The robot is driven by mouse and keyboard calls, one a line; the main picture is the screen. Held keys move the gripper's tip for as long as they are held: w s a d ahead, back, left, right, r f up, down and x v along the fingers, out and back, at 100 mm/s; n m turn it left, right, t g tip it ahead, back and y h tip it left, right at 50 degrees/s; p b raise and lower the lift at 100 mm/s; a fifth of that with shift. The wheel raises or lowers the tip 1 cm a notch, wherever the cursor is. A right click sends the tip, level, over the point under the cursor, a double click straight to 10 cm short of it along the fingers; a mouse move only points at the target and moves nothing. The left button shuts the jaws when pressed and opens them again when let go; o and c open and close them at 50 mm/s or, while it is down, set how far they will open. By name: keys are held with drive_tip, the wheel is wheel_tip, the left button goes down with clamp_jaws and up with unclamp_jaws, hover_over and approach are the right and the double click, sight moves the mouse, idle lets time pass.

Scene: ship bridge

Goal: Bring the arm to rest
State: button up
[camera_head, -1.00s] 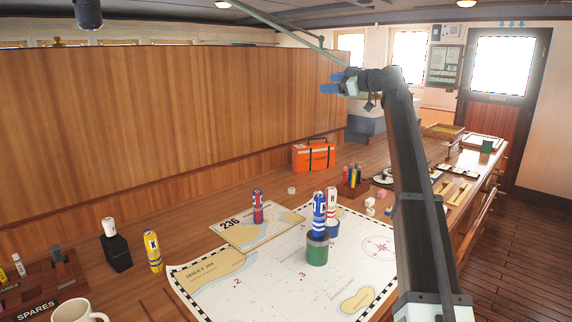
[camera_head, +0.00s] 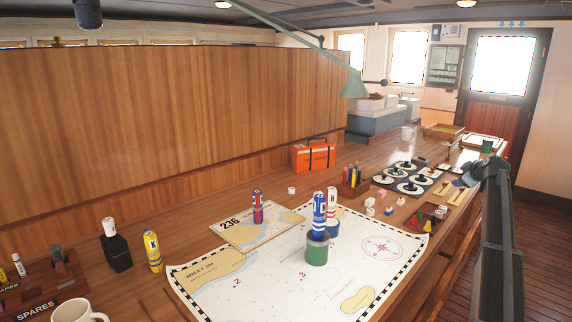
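My arm (camera_head: 495,235) stands at the right side of the head view, in front of the desk's right edge. Its forearm runs from the bottom edge up to a dark wrist. My gripper (camera_head: 459,182) points left from that wrist, over or near the right part of the desk by the yellow pieces. It is small and partly lost against the wrist, so I cannot tell whether its fingers are apart. I see nothing hanging from it.
The large chart (camera_head: 265,285) bears a blue-and-white can on a green cylinder (camera_head: 317,250). An orange case (camera_head: 313,156) stands behind. A tray with coloured cones (camera_head: 425,217) and a dark board with round pieces (camera_head: 408,178) lie left of my arm. A green lamp (camera_head: 353,86) hangs above.

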drive_tip(key=s+d+f+m+g+h, duration=0.1)
drive_tip(key=s+d+f+h, duration=0.1)
drive_tip(key=s+d+f, duration=0.5)
drive_tip(key=s+d+f+m+g+h, duration=0.1)
drive_tip(key=s+d+f, duration=0.1)
drive_tip(key=d+f, duration=0.45)
drive_tip(key=s+a+f+m+g, duration=0.15)
drive_tip(key=s+a+f, duration=0.55)
drive_tip(key=f, duration=0.7)
drive_tip(key=s+a+f+m+g+y, duration=0.1)
drive_tip(key=s+a+f+g, duration=0.2)
drive_tip(key=s+a+f, duration=0.8)
drive_tip(key=s+a+f+m+g, duration=0.1)
drive_tip(key=s+a+f+g, duration=0.2)
drive_tip(key=f, duration=1.5)
drive_tip(key=s+a+f+m+g, duration=0.1)
drive_tip(key=s+a+f, duration=0.5)
drive_tip(key=s+a, duration=0.15)
drive_tip(key=s+a+f+g, duration=0.2)
drive_tip(key=s+a+f, duration=0.45)
drive_tip(key=s, duration=0.25)
drive_tip(key=s+a+m+g+y, duration=0.1)
drive_tip(key=s+a+g+y, duration=0.2)
drive_tip(key=s+a, duration=2.2)
drive_tip(key=a+g, duration=0.2)
drive_tip(key=g, duration=0.1)
drive_tip(key=shift+s+a+m, duration=0.25)
drive_tip(key=shift+a+m, duration=0.1)
